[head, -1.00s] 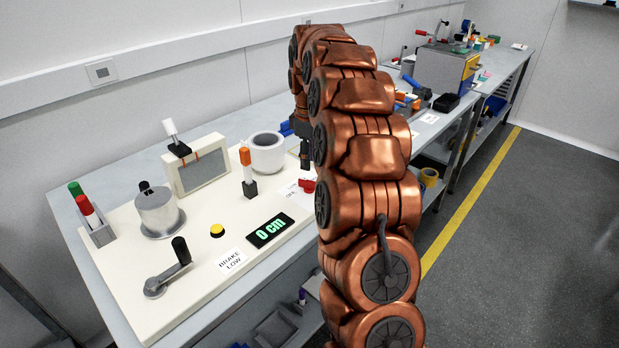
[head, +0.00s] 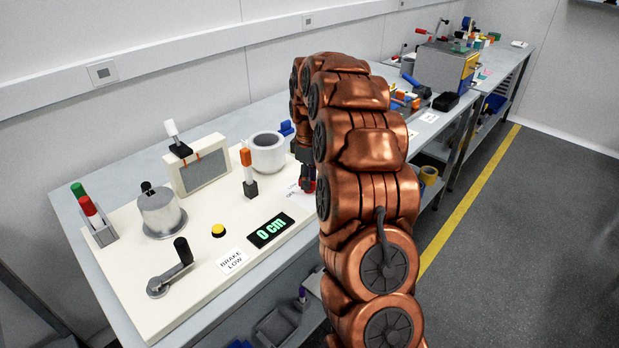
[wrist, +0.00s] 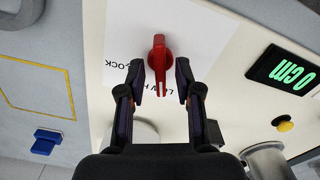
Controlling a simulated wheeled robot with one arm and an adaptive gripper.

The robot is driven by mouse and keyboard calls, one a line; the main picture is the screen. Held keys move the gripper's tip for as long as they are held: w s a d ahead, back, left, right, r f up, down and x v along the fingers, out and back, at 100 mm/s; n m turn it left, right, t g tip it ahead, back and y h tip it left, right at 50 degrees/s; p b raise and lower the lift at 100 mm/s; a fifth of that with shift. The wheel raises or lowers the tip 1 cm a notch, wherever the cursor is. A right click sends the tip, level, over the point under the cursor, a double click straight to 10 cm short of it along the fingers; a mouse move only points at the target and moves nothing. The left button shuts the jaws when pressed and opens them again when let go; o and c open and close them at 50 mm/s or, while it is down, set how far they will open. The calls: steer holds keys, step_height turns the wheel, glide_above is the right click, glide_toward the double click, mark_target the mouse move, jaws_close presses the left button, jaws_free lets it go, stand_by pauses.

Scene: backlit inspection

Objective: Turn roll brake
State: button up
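The red brake knob (wrist: 158,56) sits on a white label with partly hidden lettering that includes "LOCK". In the wrist view its handle points along the picture's vertical. My gripper (wrist: 160,80) is open, with one finger on each side of the knob's lower part and a gap visible on both sides. In the head view the red knob (head: 309,186) is mostly hidden behind my gripper (head: 306,180), which points down over it.
The cup stands close behind my gripper.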

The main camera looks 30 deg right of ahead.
jaws_close()
steer(key=shift+m+b, duration=0.3)
steer(key=shift+f+m+b, duration=0.15)
steer(key=shift+m+b, duration=1)
steer(key=shift+m, duration=0.05)
steer(key=m+b, duration=0.2)
steer(key=m, duration=0.2)
steer(key=shift+m+b, duration=0.3)
steer(key=shift+b, duration=0.1)
steer(key=m+b, duration=0.2)
steer(key=m, duration=0.2)
steer(key=shift+m, duration=0.3)
steer(key=shift+r+m+b, duration=0.2)
steer(key=shift+m+b, duration=0.4)
steer(key=shift+m, duration=1.2)
